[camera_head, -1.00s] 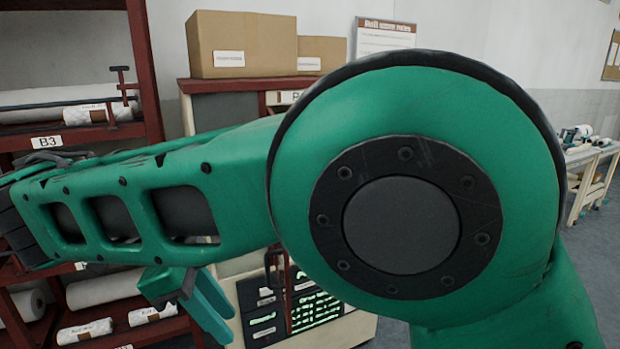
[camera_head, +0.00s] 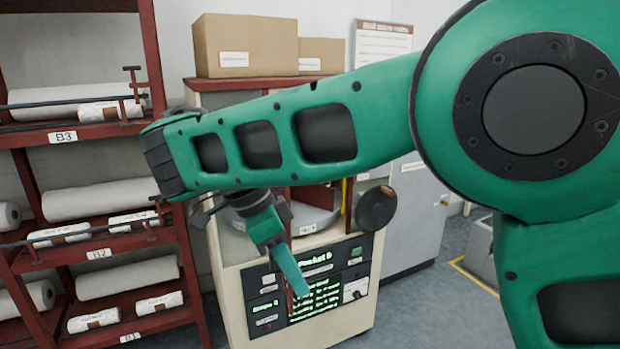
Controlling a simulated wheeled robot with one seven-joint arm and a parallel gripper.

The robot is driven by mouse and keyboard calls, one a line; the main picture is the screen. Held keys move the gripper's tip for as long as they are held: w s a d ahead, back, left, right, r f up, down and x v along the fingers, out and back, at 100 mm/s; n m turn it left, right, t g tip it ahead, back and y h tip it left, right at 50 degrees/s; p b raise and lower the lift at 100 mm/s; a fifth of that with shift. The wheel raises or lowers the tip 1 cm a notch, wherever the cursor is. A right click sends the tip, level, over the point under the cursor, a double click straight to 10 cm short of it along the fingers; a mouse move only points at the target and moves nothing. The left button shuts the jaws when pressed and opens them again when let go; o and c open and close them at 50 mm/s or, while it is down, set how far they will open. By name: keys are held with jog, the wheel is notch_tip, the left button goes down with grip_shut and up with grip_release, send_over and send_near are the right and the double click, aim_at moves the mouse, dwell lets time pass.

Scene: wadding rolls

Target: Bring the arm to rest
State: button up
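My green arm (camera_head: 385,110) crosses the upper right of the head view, its large round joint at the right and its forearm reaching left. My gripper (camera_head: 296,284) hangs down below the forearm, in front of the cabinet with the lit panel. One teal finger shows clearly, pointing down and right; the other is mostly hidden behind it, so the gap cannot be judged. Nothing is seen held in it.
A red shelf rack (camera_head: 185,262) with white wadding rolls (camera_head: 98,200) stands at the left. A cabinet (camera_head: 235,290) with a green-lit panel (camera_head: 314,301) stands close behind the gripper. Cardboard boxes (camera_head: 247,46) sit on top. Open floor (camera_head: 425,312) lies to the right.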

jog(key=w+d+n+g+y, duration=0.15)
jog(key=d+n, duration=0.25)
jog(key=d, duration=2.6)
jog(key=s+d+f+n+y, duration=0.1)
jog(key=s+d+f, duration=0.1)
jog(key=s+d, duration=0.2)
jog(key=s+d+f+n+t+y, duration=0.1)
jog(key=s+d+f, duration=0.2)
jog(key=s, duration=0.6)
jog(key=s+d+f+n+y, duration=0.1)
jog(key=s+d+f+n, duration=0.1)
jog(key=s+d, duration=0.4)
jog(key=shift+s+d+f, duration=0.35)
jog(key=shift+s+d, duration=0.05)
jog(key=shift+s, duration=0.2)
jog(key=shift+d, duration=0.1)
